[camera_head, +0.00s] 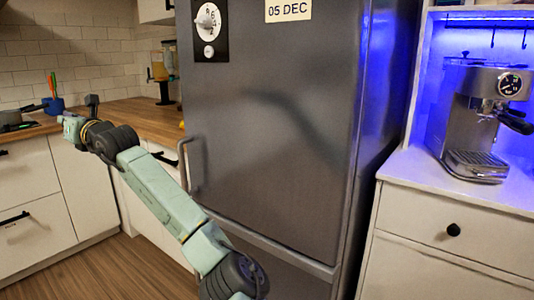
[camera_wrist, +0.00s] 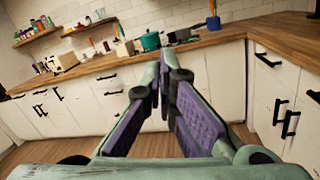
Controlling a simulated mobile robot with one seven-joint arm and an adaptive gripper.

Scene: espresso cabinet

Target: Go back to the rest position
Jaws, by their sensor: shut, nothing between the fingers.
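My gripper (camera_wrist: 162,65) is in the wrist view, with its two purple-padded fingers meeting at the tips. It is shut and nothing shows between the fingers. It points toward the white kitchen cabinets and a wooden counter, with open space around it. In the head view my teal arm stretches from the lower right up to the left, in front of the fridge. The wrist end is near the counter at the left; the fingertips cannot be made out there.
The grey fridge (camera_head: 270,120) is closed, with a handle (camera_head: 193,165) beside my arm. An espresso machine (camera_head: 478,115) stands in a blue-lit niche at the right. The wooden counter (camera_head: 140,112) is at the left. A teal pot (camera_wrist: 150,41) stands on the counter in the wrist view.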

